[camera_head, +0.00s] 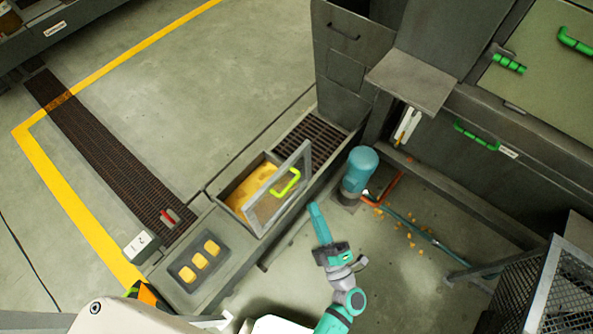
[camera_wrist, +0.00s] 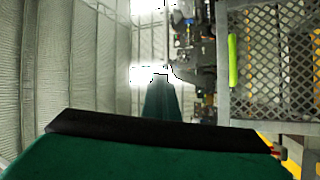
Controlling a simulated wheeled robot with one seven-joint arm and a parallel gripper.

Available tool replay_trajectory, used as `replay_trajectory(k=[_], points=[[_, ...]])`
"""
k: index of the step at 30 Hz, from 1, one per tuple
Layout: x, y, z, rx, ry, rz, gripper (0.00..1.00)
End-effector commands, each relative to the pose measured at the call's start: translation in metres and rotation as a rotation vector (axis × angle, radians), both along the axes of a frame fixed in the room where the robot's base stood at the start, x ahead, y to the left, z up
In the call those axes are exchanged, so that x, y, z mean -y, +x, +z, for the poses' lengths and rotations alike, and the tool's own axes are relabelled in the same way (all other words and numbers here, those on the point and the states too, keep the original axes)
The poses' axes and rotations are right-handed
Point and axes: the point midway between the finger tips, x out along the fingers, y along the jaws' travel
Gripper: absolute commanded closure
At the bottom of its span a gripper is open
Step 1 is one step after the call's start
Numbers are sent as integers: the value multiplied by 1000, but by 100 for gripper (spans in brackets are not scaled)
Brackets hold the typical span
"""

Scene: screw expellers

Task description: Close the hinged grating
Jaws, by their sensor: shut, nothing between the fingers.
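The hinged grating (camera_head: 304,160) is a grey-framed mesh panel with a bright yellow-green handle (camera_head: 288,182). It stands raised on edge over an open trough (camera_head: 226,192) holding yellow material. My gripper (camera_head: 315,209) is teal, shut and empty. In the head view its tip is just right of the grating's lower right part, apart from it in the picture; the exact depth gap is unclear. In the wrist view the grating's mesh (camera_wrist: 275,62) and handle (camera_wrist: 233,62) are at the right, beside my shut fingers (camera_wrist: 160,85).
A blue motor (camera_head: 361,165) stands right of the grating, with a teal pipe (camera_head: 405,222) on the floor. A fixed floor grate (camera_head: 318,135) lies behind the trough. A tray with yellow pieces (camera_head: 187,272) is in front. A mesh cage (camera_head: 560,290) is at lower right.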

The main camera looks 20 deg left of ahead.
Motion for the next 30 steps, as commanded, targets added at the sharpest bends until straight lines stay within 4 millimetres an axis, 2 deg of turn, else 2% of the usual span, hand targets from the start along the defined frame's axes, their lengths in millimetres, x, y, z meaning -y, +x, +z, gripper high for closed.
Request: replay_trajectory(k=[1,6,12,17,22,26,30], points=[[0,16,-8,27,-57,36,100],[-1,54,-39,70,-240,178,100],[9,90,-68,73,-404,337,100],[18,105,-80,59,-475,420,100],[19,110,-84,51,-501,457,100],[9,114,-86,49,-503,461,100],[-13,121,-87,51,-502,462,100]])
